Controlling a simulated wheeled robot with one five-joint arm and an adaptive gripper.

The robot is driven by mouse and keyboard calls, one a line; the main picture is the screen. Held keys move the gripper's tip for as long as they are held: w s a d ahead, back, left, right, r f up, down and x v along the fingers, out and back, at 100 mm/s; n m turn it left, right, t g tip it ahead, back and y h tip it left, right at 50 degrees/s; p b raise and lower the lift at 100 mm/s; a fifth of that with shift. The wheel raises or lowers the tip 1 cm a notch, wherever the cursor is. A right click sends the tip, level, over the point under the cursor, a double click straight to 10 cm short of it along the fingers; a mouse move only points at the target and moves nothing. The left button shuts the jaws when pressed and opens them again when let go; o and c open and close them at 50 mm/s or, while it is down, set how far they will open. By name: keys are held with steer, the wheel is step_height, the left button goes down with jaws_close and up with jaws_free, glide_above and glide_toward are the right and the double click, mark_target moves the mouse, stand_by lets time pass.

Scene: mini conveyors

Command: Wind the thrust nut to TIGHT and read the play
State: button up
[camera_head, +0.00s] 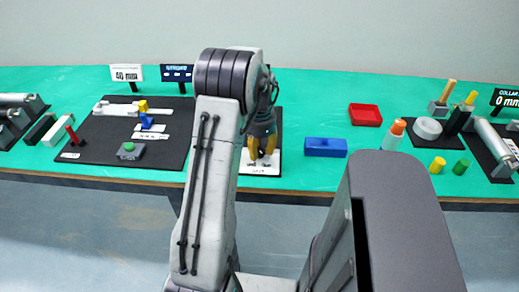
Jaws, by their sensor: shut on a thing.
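My gripper (262,154) points down over a small dark board (277,123) in the middle of the bench. Its yellow fingers are shut on a small part, which they mostly hide, low over the board. White pieces show beside and below the fingertips. A white label (260,170) lies on the front of this board. I cannot make out the thrust nut's shape or any TIGHT mark. My arm covers the left part of this board. No readout of the play is legible there.
Left is a large dark board (90,150) with a 40 mm sign (126,73). A blue box (325,147) and red tray (364,115) lie right of my gripper. Farther right stand an orange-topped white bottle (394,135), yellow and green cylinders and a 0 mm sign (508,98).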

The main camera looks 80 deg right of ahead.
mark_target(261, 150)
steer(key=shift+d, duration=0.1)
steer(key=o, duration=1.2)
steer(key=shift+s, duration=0.1)
step_height(261, 150, up, 12)
stand_by(0.8)
